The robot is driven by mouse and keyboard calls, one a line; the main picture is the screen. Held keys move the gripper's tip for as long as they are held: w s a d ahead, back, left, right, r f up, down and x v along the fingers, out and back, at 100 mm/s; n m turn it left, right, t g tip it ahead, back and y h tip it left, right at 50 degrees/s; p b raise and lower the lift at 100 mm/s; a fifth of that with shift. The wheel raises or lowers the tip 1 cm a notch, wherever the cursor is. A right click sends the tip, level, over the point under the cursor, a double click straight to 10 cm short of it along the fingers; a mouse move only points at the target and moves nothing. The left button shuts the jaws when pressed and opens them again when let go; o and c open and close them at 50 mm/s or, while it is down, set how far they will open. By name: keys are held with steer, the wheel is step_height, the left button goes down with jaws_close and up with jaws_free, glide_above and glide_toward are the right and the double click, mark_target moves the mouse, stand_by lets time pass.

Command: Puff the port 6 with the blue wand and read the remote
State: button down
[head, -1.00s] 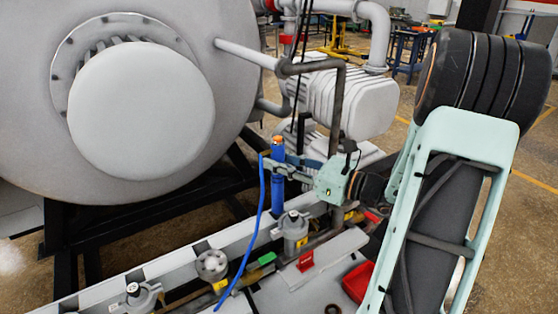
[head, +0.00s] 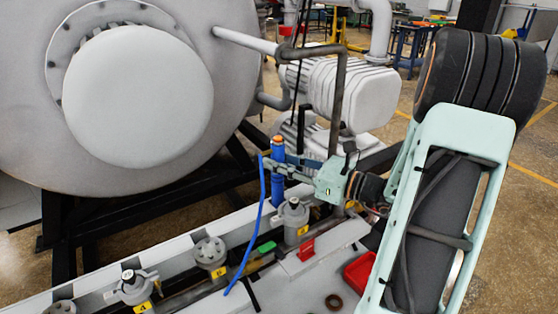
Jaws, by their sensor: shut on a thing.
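The blue wand (head: 278,187) is an upright blue cylinder with an orange top, in the middle of the head view. My gripper (head: 278,161) is shut around its upper part. A thin blue hose (head: 252,235) hangs from the wand's left side down to the rail. Several grey flanged ports with yellow tags line the rail; the nearest to the wand is the right port (head: 292,219). The wand's lower end is just behind or above this port; I cannot tell if they touch. I cannot make out a remote.
Other ports stand to the left, a middle one (head: 210,253) and a left one (head: 133,288). A large grey furnace vessel (head: 230,100) stands behind. A grey pipe (head: 338,115) rises behind my gripper. A red bracket (head: 306,250) and a red tray (head: 349,272) are at lower right.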

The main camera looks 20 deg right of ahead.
steer(key=shift+f, duration=0.15)
stand_by(0.4)
steer(key=c, duration=1.6)
jaws_free()
steer(key=v, duration=1.2)
